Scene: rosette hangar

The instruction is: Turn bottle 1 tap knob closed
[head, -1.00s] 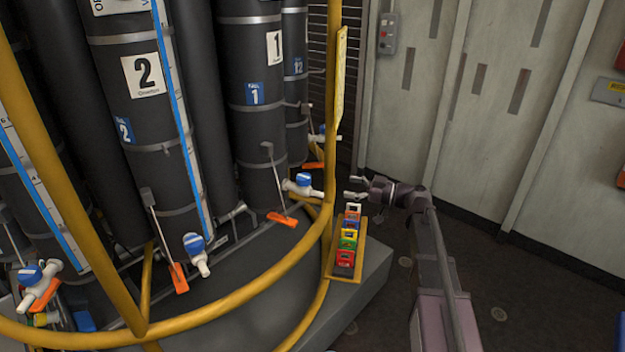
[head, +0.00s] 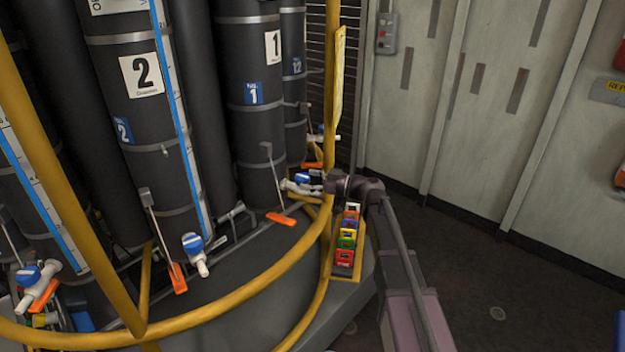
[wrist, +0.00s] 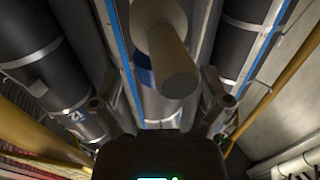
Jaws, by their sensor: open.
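Bottle 1 (head: 257,125) is a dark cylinder with a white "1" label, behind the yellow rail. Its tap (head: 301,181) has a blue knob and sits low in front of the bottle. My gripper (head: 306,187) reaches in from the right at the tap and partly hides it. In the wrist view, the open fingers of my gripper (wrist: 155,98) stand to either side of the pale tap body (wrist: 172,62). A little of the blue knob (wrist: 144,76) shows behind the tap body. I cannot tell whether either finger touches it.
A yellow rail (head: 329,150) curves right beside my gripper. A yellow holder with several coloured tags (head: 347,240) sits below my arm. Bottle 2 (head: 143,80) and its blue-knobbed tap (head: 195,250) stand to the left.

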